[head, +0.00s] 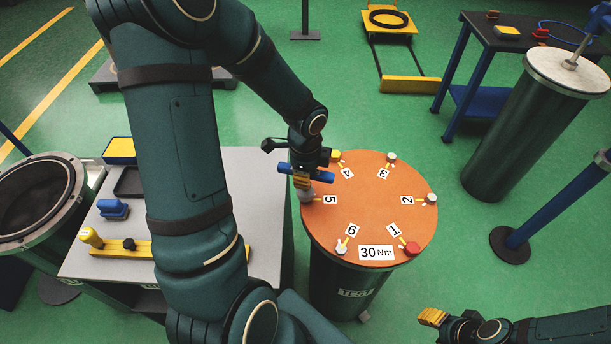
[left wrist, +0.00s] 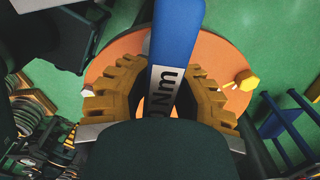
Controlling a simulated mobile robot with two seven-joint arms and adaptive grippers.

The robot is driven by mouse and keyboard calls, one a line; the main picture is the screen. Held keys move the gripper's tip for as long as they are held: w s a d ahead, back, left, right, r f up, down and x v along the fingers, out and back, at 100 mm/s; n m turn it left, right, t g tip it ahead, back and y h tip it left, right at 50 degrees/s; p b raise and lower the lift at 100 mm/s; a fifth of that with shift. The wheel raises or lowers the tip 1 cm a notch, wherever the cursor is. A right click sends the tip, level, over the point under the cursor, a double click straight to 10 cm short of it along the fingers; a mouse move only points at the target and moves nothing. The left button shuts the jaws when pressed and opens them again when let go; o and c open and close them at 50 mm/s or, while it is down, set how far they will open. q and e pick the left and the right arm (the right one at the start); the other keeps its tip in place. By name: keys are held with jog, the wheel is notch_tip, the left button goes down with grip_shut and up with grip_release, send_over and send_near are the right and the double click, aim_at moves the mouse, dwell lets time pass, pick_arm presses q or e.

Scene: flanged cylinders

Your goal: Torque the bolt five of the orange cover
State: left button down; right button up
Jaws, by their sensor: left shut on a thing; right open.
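The orange cover (head: 365,195) lies on top of a dark green cylinder and carries numbered bolts around its rim. My left gripper (head: 301,179) is shut on a blue tool (head: 291,168) above the label 5 (head: 330,199). A grey socket-like end (head: 306,193) reaches down at bolt five, which is hidden under it; I cannot tell how well it is seated. In the left wrist view the blue tool (left wrist: 177,45) runs between the toothed fingers, over the orange cover (left wrist: 108,60). My right gripper (head: 434,317) is open and empty at the lower right, clear of the cover.
Other bolts stand on the cover, including a red one (head: 412,248) at 1 and a yellow one (head: 335,155) at 4. A grey table (head: 75,265) with a blue-handled item (head: 112,208) stands left. A tall green cylinder (head: 520,140) stands right. Green floor lies between.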

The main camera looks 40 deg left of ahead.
pick_arm(q)
jog(key=shift+r+p, duration=1.8)
jog(key=shift+r, duration=0.35)
